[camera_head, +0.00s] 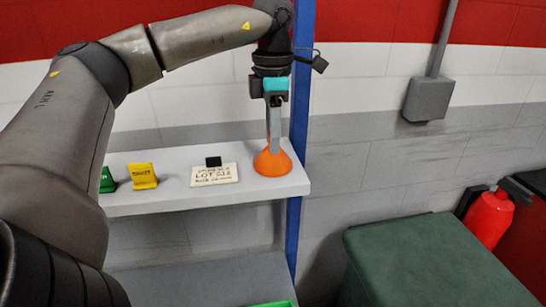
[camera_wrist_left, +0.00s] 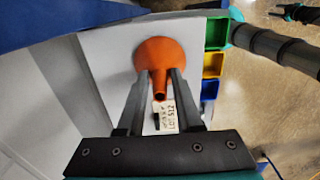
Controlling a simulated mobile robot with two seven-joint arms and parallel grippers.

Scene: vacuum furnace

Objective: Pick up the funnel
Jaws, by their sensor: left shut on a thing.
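The orange funnel (camera_head: 273,162) is at the right end of the grey shelf, wide mouth down and spout up. My left gripper (camera_head: 274,140) reaches down from above and is shut on the funnel's spout. In the left wrist view the funnel (camera_wrist_left: 158,52) shows between the two fingers of the gripper (camera_wrist_left: 159,80), its spout pointing toward the camera. I cannot tell whether the funnel's rim still touches the shelf.
A dark green box (camera_head: 430,262) and red extinguisher (camera_head: 488,218) are farther right.

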